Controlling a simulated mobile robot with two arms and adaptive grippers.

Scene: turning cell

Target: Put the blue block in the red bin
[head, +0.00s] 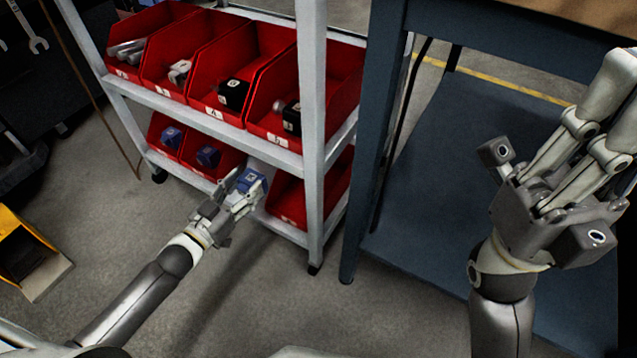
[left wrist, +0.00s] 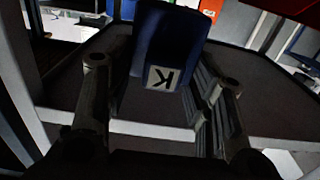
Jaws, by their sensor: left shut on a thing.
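The blue block (head: 250,183) is in my left gripper (head: 241,199), which is shut on it in front of the lower shelf of the rack. In the left wrist view the blue block (left wrist: 165,45) sits between the fingers, with a pale label reading K upside down. Red bins stand on both levels. On the lower shelf, two at the left (head: 160,127) hold blue items, and another red bin (head: 287,202) is at the right, partly hidden by the rack post. My right gripper (head: 590,140) is at the right, over the blue-grey bench; its finger opening is unclear.
The upper shelf (head: 205,122) carries several red bins with metal and black parts. A bare stretch of lower shelf shows behind the block. A rack post (head: 312,130) and bench leg (head: 362,200) stand to the right. A yellow container (head: 25,245) is at far left.

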